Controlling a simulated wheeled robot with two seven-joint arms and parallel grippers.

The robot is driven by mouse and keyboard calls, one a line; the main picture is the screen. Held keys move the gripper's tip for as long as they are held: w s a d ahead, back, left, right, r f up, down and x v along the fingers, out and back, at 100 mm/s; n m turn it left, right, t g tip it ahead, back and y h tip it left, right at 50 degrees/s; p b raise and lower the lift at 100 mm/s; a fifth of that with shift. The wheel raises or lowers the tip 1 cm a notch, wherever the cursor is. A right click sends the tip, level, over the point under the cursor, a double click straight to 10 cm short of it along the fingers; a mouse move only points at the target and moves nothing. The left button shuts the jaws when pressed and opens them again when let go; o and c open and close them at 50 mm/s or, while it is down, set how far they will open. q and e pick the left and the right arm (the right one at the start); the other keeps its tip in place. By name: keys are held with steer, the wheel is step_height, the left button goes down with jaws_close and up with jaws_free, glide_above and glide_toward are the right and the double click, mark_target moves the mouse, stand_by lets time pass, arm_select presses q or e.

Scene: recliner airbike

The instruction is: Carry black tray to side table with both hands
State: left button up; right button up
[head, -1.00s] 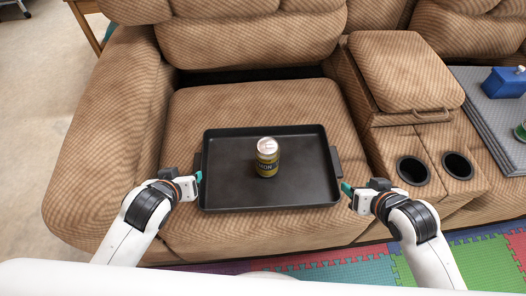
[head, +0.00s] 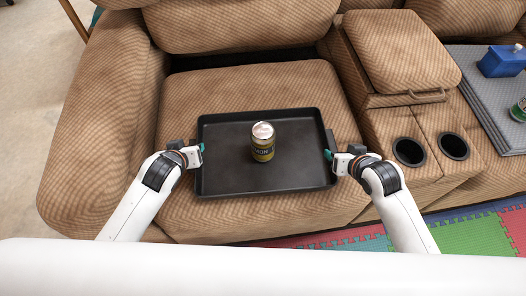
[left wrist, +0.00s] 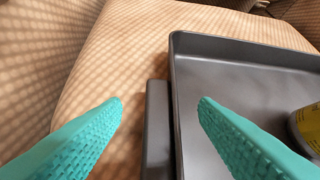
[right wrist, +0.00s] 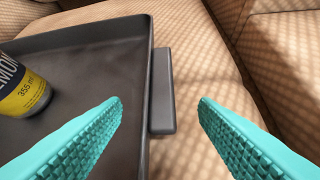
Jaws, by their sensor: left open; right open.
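The black tray (head: 220,172) lies on the seat cushion of the brown recliner, with a yellow and dark can (head: 262,143) standing upright on it. My left gripper (head: 201,152) is at the tray's left end. In the left wrist view its open teal fingers (left wrist: 160,101) straddle the left handle (left wrist: 157,130) and the tray's wall. My right gripper (head: 330,156) is at the right end. In the right wrist view its open fingers (right wrist: 160,101) are on either side of the right handle (right wrist: 162,92). Contact cannot be told. The side table is not clearly identifiable.
The sofa's left armrest (head: 95,140) rises beside the tray. A console with two cup holders (head: 409,151) is on the right, then a grey mat (head: 480,85) bearing a blue box (head: 502,61). Coloured foam tiles (head: 470,232) cover the floor in front.

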mark_target(333, 150)
arm_select(q)
steer(key=shift+x, duration=2.1)
arm_select(e)
steer(key=shift+x, duration=2.1)
arm_select(q)
steer(key=shift+r, duration=0.1)
jaws_close()
arm_select(e)
jaws_close()
steer(key=shift+r, duration=0.15)
